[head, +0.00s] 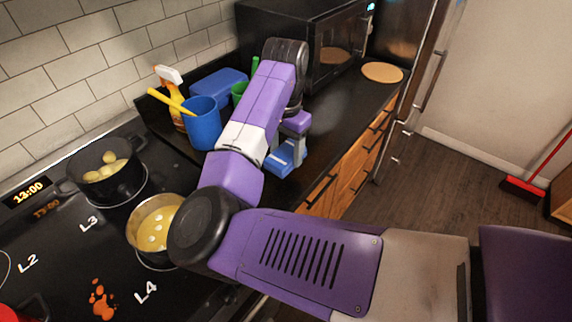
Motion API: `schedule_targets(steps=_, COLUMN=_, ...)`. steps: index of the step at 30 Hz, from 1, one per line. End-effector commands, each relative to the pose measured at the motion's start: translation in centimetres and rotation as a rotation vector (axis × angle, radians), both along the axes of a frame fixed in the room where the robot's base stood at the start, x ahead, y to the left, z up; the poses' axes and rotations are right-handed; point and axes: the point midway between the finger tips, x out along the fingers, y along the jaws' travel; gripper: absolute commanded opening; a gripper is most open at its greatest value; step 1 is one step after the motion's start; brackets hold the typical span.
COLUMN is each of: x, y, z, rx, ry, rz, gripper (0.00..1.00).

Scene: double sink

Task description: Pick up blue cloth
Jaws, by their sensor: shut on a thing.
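A blue cloth (285,160) is on or just above the dark counter, near its front edge, right of the stove. My gripper (294,146) points down at it from above and is shut on it. Part of the cloth is hidden behind my gripper and arm. I cannot tell whether the cloth still touches the counter.
A blue cup (203,124) with a yellow handle in it, an orange spray bottle (172,90) and a blue box (219,84) stand behind. A microwave (325,50) is at the back. Pots (106,182) with food sit on the stove. The counter near a round board (382,72) is clear.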

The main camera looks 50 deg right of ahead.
Motion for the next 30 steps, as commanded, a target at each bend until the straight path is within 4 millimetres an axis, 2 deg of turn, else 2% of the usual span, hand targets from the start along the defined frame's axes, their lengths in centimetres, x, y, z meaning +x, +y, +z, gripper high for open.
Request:
schedule_targets(steps=6, x=0.1, y=-0.1, z=6.3, rx=-0.001, ry=-0.004, rz=-0.002, gripper=0.12)
schedule_targets(steps=12, x=0.1, y=0.0, z=10.7, rx=0.002, ry=-0.005, rz=-0.001, gripper=0.12)
schedule_targets(steps=19, x=0.1, y=0.0, z=13.0, rx=0.001, ry=-0.002, rz=0.0, gripper=0.12)
schedule_targets(steps=30, x=0.0, y=-0.1, z=13.3, rx=0.0, ry=0.0, rz=-0.001, gripper=0.12)
